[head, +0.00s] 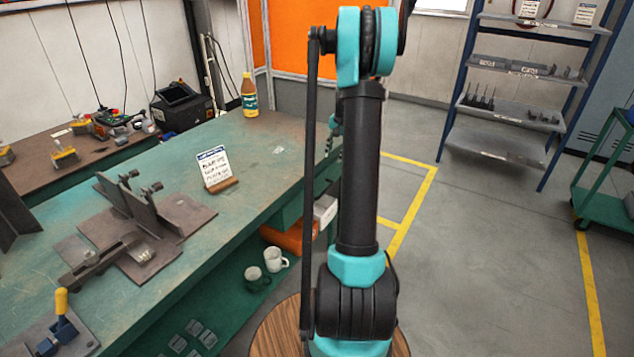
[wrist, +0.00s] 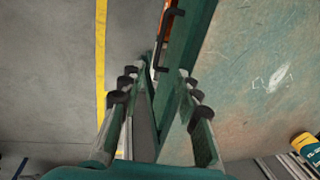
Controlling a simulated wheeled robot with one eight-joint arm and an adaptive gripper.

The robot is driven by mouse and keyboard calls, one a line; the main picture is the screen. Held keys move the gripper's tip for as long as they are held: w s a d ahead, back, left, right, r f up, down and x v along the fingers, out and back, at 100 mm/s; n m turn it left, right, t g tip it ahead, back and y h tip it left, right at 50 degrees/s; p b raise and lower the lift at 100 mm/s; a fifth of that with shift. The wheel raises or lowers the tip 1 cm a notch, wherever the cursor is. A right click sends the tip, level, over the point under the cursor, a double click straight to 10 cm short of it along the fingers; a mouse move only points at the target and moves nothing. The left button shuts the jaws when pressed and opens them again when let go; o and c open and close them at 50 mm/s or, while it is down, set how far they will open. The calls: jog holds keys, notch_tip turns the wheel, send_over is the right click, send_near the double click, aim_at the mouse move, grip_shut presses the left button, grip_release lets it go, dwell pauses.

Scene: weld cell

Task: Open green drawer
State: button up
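The green drawer front (wrist: 192,40) shows as a narrow green face along the bench edge in the wrist view. A dark bar handle (wrist: 166,42) stands out from its left side. My gripper (wrist: 160,76) is open, with its two fingers apart on either side of the lower end of the handle and the green edge. I cannot tell whether either finger touches them. In the head view, my arm hides the gripper and most of the drawer area under the bench's right end. Whether the drawer is shut is not clear.
The green workbench (head: 255,150) carries a sign (head: 213,168), steel fixtures (head: 140,215) and a bottle (head: 249,95). Below are an orange part (head: 289,238) and two mugs (head: 274,260). Floor with yellow lines (head: 410,215) is free to the right, before a shelf rack (head: 510,110).

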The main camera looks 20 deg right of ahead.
aim_at(326, 189)
jog(key=w+f, duration=0.1)
jog(key=f, duration=0.4)
jog(key=w+a+f, duration=0.1)
jog(key=f, duration=0.5)
jog(key=a+f, duration=0.1)
jog(key=f, duration=0.5)
jog(key=shift+w+f, duration=0.1)
jog(key=shift+w, duration=0.3)
jog(key=shift+c, duration=0.4)
grip_shut()
